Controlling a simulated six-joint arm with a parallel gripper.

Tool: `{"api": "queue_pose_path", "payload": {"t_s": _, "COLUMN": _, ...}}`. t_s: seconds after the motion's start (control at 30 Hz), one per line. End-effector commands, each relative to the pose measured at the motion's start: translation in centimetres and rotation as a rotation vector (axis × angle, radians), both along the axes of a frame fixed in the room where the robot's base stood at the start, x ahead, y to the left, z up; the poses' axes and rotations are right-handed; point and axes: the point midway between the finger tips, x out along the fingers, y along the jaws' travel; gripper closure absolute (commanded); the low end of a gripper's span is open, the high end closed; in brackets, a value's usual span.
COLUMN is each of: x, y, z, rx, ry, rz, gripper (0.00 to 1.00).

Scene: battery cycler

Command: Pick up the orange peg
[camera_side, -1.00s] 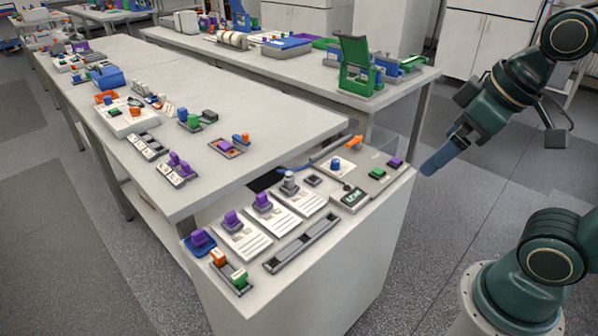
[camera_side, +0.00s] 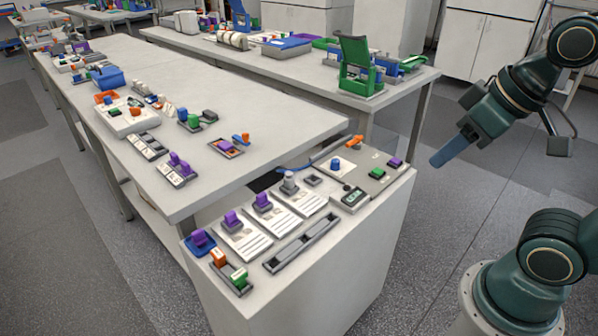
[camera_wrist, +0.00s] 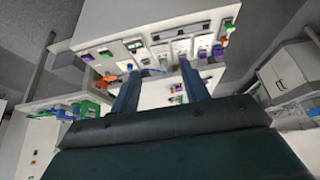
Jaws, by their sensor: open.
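An orange peg (camera_side: 218,257) stands in a small grey holder (camera_side: 232,279) at the front left corner of the white cabinet top, beside a green peg (camera_side: 239,277). Orange and green also show at the upper right of the wrist view, small and blurred. A second orange piece (camera_side: 354,141) lies at the cabinet's back edge by a blue cable. My gripper (camera_wrist: 160,68) is open and empty, its two blue fingers apart. In the side view my gripper (camera_side: 447,155) hangs in the air to the right of the cabinet, well away from the orange peg.
The cabinet top (camera_side: 330,262) carries white cards with purple pegs (camera_side: 232,218), a grey rail (camera_side: 302,243) and a small display (camera_side: 355,199). A long table (camera_side: 250,177) with several more parts stands behind. The air between gripper and cabinet is clear.

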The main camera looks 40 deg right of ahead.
Motion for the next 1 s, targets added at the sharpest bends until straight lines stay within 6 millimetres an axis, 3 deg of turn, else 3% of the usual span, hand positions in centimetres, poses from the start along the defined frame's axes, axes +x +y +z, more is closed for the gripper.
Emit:
{"api": "queue_pose_path", "payload": {"t_s": 0.27, "x": 3.1, "y": 0.9, "z": 1.4, "rx": 0.016, "ry": 0.046, "rz": 0.008, "gripper": 0.55}}
{"api": "queue_pose_path", "payload": {"t_s": 0.53, "x": 8.4, "y": 2.9, "z": 2.7, "rx": 0.037, "ry": 0.113, "rz": 0.013, "gripper": 0.55}}
{"api": "queue_pose_path", "payload": {"t_s": 1.0, "x": 18.0, "y": 8.2, "z": 1.5, "rx": 0.053, "ry": 0.235, "rz": 0.016, "gripper": 0.55}}
